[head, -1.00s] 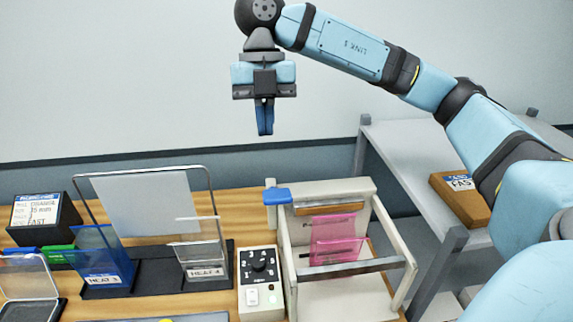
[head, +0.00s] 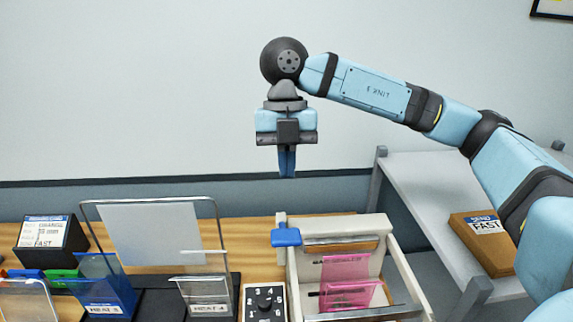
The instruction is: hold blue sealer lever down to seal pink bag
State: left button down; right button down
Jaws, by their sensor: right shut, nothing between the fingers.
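The blue sealer lever (head: 286,237) sticks out at the left end of the white sealer (head: 375,223), at its back bar. The pink bag (head: 346,268) stands inside the sealer frame, upright behind a second pink panel low in front. My right gripper (head: 287,176) points straight down, shut and empty, in the air above the lever and apart from it. My left gripper is not in view.
A control box with a numbered dial (head: 265,300) stands left of the sealer. Further left are a blue bin (head: 107,290), a clear-panelled stand and a dark card box (head: 48,240). A grey shelf (head: 425,180) on the right holds a brown box (head: 480,245).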

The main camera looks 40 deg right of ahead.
aim_at(288, 235)
jog(key=p+x, duration=0.2)
jog(key=x, duration=0.7)
jog(key=shift+s+f, duration=0.1)
jog(key=shift+f, duration=0.1)
jog(key=shift+s+a+f+p, duration=0.15)
jog(key=shift+f+p, duration=0.15)
jog(key=shift+f, duration=0.35)
jog(key=shift+f, duration=0.1)
